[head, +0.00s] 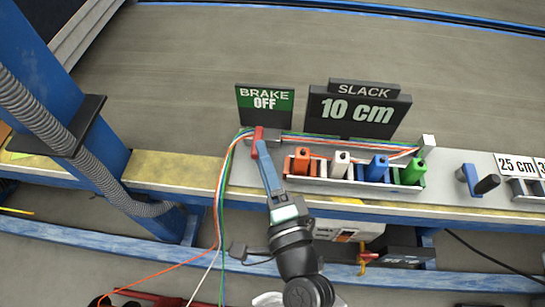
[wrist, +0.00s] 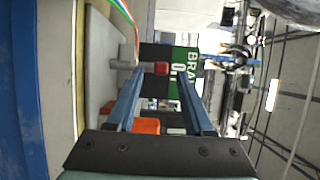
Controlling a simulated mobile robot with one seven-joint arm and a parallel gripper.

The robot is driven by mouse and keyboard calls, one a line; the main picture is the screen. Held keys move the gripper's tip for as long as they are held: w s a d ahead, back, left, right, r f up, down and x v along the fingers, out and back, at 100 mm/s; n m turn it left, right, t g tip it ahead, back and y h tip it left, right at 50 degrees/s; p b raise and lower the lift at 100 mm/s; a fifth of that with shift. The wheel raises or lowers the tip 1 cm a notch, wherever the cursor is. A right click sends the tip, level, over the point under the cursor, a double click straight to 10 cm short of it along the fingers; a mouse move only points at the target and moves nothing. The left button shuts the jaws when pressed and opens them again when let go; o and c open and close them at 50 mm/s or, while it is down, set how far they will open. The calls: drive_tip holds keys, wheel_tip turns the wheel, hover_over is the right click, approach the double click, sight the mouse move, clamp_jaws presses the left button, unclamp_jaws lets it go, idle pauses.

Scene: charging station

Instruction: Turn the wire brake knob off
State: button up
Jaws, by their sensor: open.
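The wire brake knob (head: 258,138) is a red lever on a grey block at the left end of the bench. The sign (head: 265,103) behind it reads "BRAKE OFF", with OFF on green. My gripper (head: 264,153) reaches up to the knob from the front, its blue fingers close to it. In the wrist view the gripper (wrist: 160,76) is open, and the red knob end (wrist: 161,68) shows in the gap between the fingertips. I cannot tell whether a finger touches it.
Orange, white, blue and green clamps stand in a tray (head: 340,186) right of my gripper. A "SLACK 10 cm" sign (head: 358,108) stands behind them. Coloured wires (head: 222,190) hang off the bench at the left, near a blue post (head: 70,90). A blue crank (head: 470,179) is farther right.

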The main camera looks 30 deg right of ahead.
drive_tip(key=shift+s+a+b, duration=0.25)
drive_tip(key=shift+s+b, duration=0.05)
drive_tip(key=shift+s, duration=1)
drive_tip(key=shift+s+a+b, duration=0.2)
drive_tip(key=shift+s+b, duration=0.1)
drive_tip(key=shift+s, duration=1)
